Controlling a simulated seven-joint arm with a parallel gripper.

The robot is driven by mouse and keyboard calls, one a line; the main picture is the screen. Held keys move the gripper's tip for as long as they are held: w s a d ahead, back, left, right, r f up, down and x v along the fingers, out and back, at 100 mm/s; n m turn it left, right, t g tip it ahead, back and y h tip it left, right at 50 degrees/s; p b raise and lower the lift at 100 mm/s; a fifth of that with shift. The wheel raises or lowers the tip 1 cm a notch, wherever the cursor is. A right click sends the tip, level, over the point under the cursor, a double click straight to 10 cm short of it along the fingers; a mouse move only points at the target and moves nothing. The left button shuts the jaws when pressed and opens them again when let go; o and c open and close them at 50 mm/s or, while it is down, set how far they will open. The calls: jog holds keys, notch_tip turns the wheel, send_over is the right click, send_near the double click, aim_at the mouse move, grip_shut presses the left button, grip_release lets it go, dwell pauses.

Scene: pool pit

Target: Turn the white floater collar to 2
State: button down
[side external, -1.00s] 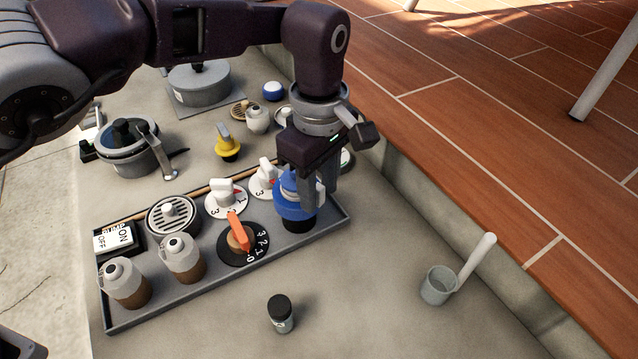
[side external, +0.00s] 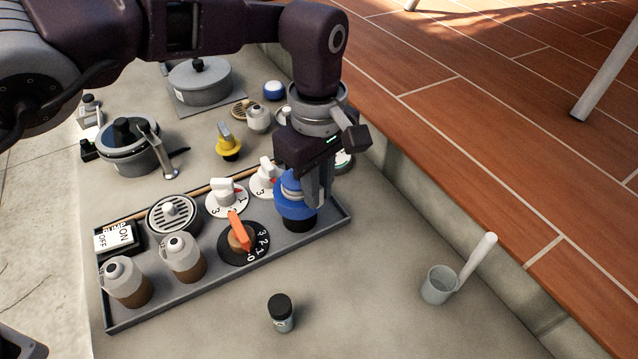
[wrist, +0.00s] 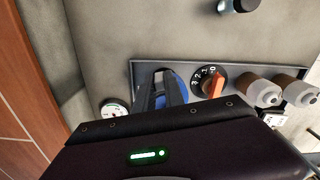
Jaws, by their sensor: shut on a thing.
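My gripper (side external: 306,188) is shut on a blue floater (side external: 296,206) with a pale ribbed top, which stands on a dark base at the right end of the grey tray (side external: 215,262). My fingers partly cover its top. The wrist view shows a little of the blue floater (wrist: 177,82) behind my fingers. Two white collars or dials with raised grips and red marks stand to its left: one (side external: 224,198) shows 1 and 3, the other (side external: 263,180) shows a 3. I cannot tell which is the floater collar, and I see no clear setting on the blue floater.
An orange-handled black dial (side external: 240,240) marked 0 to 3 stands close to the left of my gripper. Two jugs (side external: 183,259), a round grate (side external: 172,214) and an ON/OFF switch (side external: 117,238) fill the tray's left. A small jar (side external: 281,313) and a cup (side external: 438,286) stand in front.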

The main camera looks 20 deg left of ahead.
jog(key=shift+s+a+m, duration=0.35)
jog(key=shift+a+m, duration=0.55)
jog(key=shift+m, duration=1.55)
jog(key=shift+s+a+m, duration=0.4)
jog(key=shift+a+m, duration=0.45)
jog(key=shift+m, duration=1.65)
jog(key=shift+s+a+m, duration=0.35)
jog(key=shift+a+m, duration=0.55)
jog(key=shift+m, duration=1.55)
jog(key=c, duration=1.4)
grip_release()
notch_tip(320, 180, up, 7)
